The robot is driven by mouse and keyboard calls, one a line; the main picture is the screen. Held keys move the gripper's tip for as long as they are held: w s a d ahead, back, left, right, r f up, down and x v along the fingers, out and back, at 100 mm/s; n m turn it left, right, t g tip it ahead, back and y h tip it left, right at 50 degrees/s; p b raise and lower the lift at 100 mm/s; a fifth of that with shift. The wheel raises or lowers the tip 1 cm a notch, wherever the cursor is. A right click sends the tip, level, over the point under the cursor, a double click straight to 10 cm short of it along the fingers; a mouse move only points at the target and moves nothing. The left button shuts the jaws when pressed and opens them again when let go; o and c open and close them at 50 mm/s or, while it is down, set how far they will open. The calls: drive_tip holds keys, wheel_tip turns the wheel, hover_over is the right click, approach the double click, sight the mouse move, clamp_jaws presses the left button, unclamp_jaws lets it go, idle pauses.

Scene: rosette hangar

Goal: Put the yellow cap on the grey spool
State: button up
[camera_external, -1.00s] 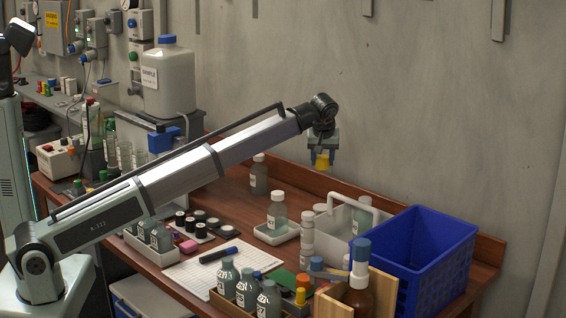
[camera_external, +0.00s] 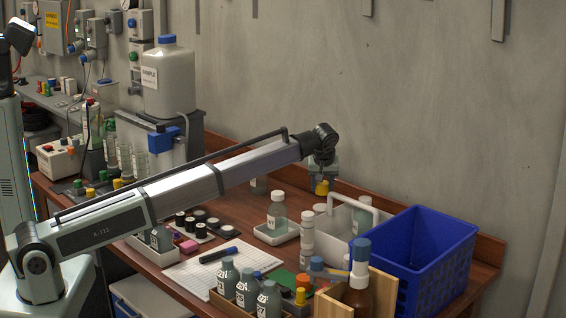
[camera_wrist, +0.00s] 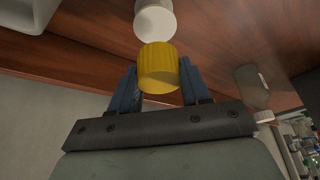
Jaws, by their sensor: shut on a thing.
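The yellow cap (camera_wrist: 159,66) is between the two blue-grey fingers of my gripper (camera_wrist: 158,80) in the wrist view. My gripper is shut on it. In the external view the yellow cap (camera_external: 321,188) hangs below my wrist, above the back part of the wooden bench. A pale cylinder (camera_wrist: 155,20), which looks like the grey spool, stands on the bench just beyond the cap in the wrist view. Cap and cylinder look close but apart; the exact gap cannot be told. I cannot clearly pick out the spool in the external view.
A grey bottle with a white cap (camera_wrist: 252,88) stands on the bench to the right in the wrist view. A white caddy with a handle (camera_external: 347,206), a blue basket (camera_external: 440,250) and a bottle in a white tray (camera_external: 277,236) are nearby in the external view.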

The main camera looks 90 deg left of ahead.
sight(321, 205)
drive_tip(key=shift+f, duration=2.4)
drive_tip(key=shift+f, duration=0.1)
drive_tip(key=o, duration=1)
drive_tip(key=v, duration=1.2)
